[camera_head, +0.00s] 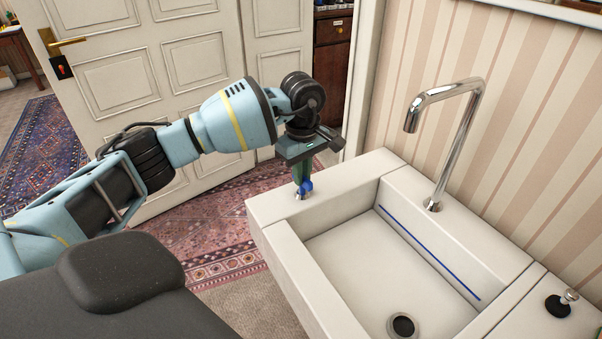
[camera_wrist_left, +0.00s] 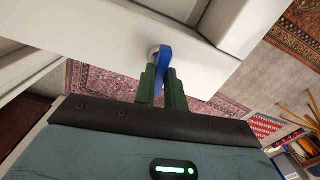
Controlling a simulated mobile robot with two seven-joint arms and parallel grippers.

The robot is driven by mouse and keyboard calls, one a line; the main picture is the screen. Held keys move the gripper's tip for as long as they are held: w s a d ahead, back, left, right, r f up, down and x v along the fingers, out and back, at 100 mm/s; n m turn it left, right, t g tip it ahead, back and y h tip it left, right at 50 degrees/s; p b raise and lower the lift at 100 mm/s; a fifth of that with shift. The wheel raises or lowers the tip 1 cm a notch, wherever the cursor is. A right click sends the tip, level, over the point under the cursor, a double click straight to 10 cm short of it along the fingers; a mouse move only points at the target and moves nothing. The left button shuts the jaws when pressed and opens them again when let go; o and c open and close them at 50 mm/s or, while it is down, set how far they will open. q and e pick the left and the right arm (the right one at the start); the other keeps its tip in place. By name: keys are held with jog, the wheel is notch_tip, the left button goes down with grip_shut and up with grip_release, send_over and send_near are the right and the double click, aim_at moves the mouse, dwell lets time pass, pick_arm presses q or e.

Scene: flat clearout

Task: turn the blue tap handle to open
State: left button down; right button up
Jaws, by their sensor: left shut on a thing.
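The blue tap handle (camera_head: 306,186) sits on the left rim of the white sink (camera_head: 277,212). It also shows in the left wrist view (camera_wrist_left: 165,60), standing on a metal base at the sink's edge. My left gripper (camera_head: 301,180) comes down on it from above, with its green fingers shut on the handle. In the left wrist view the fingers (camera_wrist_left: 162,88) are on both sides of the blue handle, and part of it is hidden between them. My right gripper is not in view.
A chrome spout (camera_head: 466,130) rises from the sink's back rim. A blue line (camera_head: 425,250) runs along the basin's inner wall, and a drain (camera_head: 402,325) is at the bottom. A white panelled door (camera_head: 110,80) stands behind my left arm. A striped wall (camera_head: 530,120) bounds the right.

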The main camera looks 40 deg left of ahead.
pick_arm(q)
jog(key=shift+n+p, duration=0.55)
jog(key=shift+n, duration=0.95)
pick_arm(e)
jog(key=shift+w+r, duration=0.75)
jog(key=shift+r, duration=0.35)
pick_arm(q)
jog(key=shift+r+n+p, duration=0.15)
jog(key=shift+n+p, duration=0.2)
jog(key=shift+n, duration=0.15)
jog(key=shift+n+p, duration=0.65)
jog(key=shift+n, duration=1.15)
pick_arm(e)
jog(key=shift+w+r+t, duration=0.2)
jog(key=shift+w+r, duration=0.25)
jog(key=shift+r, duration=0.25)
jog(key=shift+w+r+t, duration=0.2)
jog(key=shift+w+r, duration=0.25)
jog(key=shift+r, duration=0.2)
